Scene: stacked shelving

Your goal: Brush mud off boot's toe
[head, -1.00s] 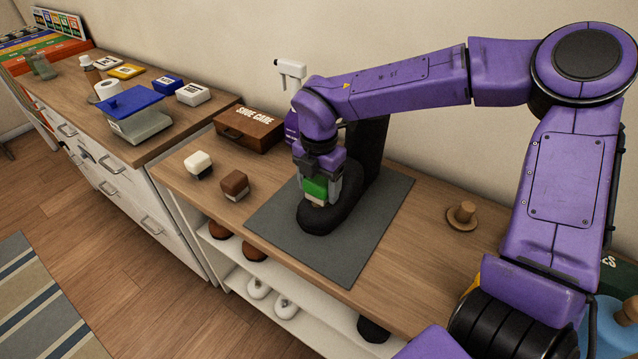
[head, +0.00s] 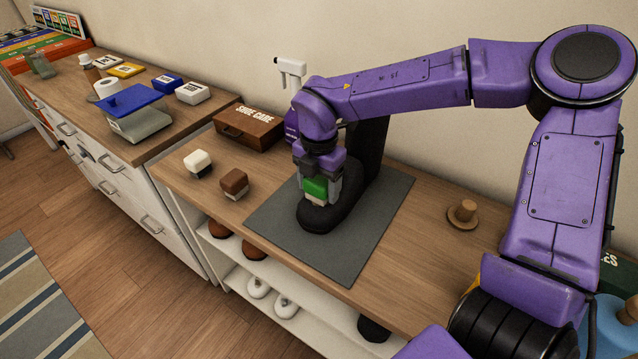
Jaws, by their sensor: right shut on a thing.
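A black boot (head: 318,220) stands upright on a grey mat (head: 368,232) on the bench, its toe toward the front left and its shaft at the back right. My right gripper (head: 318,190) is shut on a green-backed brush (head: 315,187) with pale bristles. The brush is over the boot's toe, with the bristles at or just above its top; I cannot tell if they touch. No mud is clear to see, and the brush and gripper hide part of the toe. My left gripper is not in view.
A white-topped brush (head: 197,162) and a brown brush (head: 234,183) stand left of the mat. A brown shoe care box (head: 248,130) is behind them. A wooden knobbed piece (head: 463,213) is at the right. Shoes (head: 259,287) sit on the shelves below.

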